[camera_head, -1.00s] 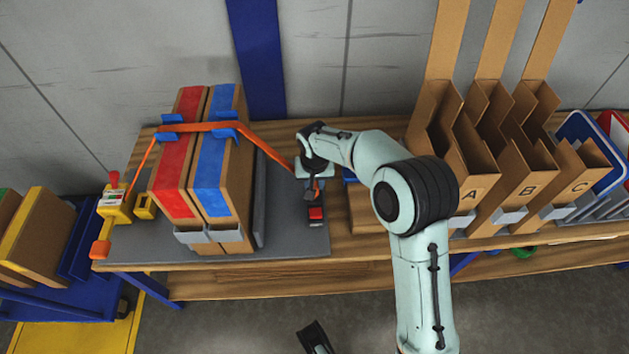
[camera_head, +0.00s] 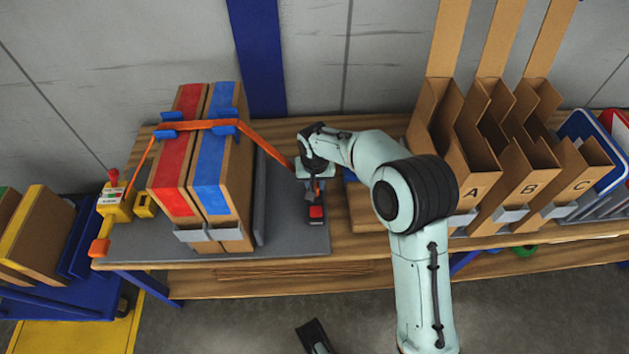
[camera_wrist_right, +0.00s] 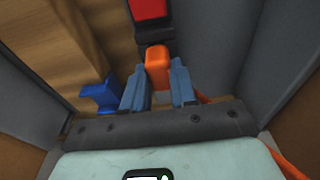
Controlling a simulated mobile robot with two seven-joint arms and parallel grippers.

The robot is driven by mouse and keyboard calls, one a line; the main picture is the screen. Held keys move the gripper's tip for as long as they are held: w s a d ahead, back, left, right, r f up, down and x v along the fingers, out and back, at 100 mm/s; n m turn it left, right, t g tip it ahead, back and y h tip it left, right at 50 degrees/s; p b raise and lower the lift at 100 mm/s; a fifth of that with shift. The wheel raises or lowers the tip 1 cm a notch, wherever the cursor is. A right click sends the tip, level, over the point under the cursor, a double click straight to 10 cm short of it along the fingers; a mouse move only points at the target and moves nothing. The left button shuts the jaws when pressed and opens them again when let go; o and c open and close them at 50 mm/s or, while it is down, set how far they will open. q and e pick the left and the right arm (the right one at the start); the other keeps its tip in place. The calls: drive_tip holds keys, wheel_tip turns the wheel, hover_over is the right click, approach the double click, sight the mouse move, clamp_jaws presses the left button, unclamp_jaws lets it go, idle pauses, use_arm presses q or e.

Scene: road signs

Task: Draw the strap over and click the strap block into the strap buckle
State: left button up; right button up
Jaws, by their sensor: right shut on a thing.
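My right gripper (camera_head: 315,190) is shut on the orange strap block (camera_wrist_right: 158,70), which shows between its two blue-grey fingers in the wrist view. The black strap buckle (camera_head: 316,222) with a red button (camera_wrist_right: 148,9) lies on the grey mat, right of the boxes. The block's front end is right at the buckle's near end (camera_wrist_right: 154,37); I cannot tell how far it is inserted. The orange strap (camera_head: 262,146) runs over two upright cardboard boxes (camera_head: 235,180) and down to my gripper.
A yellow ratchet (camera_head: 115,205) with a red knob stands left of the boxes. Blue corner guards (camera_head: 224,128) sit under the strap. Cardboard bins A, B and C (camera_head: 470,180) stand at the right. A blue piece (camera_wrist_right: 98,96) lies near the fingers in the wrist view.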

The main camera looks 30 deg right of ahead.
use_arm(q)
drive_tip(key=shift+f, duration=0.1)
use_arm(e)
drive_tip(key=shift+f, duration=0.2)
drive_tip(key=o, duration=0.9)
use_arm(q)
drive_tip(key=shift+g+h, duration=0.3)
drive_tip(key=shift+g, duration=0.4)
drive_tip(key=s+r+p, duration=0.1)
drive_tip(key=s+d+r+p, duration=0.1)
drive_tip(key=s+r+p, duration=0.1)
drive_tip(key=s, duration=0.1)
drive_tip(key=shift+d+r, duration=0.3)
drive_tip(key=shift+r, duration=0.1)
use_arm(e)
drive_tip(key=r, duration=0.4)
drive_tip(key=s+r, duration=0.1)
drive_tip(key=r, duration=0.4)
drive_tip(key=a+r, duration=0.1)
drive_tip(key=r, duration=0.3)
drive_tip(key=shift+s+r, duration=0.15)
drive_tip(key=shift+s, duration=0.25)
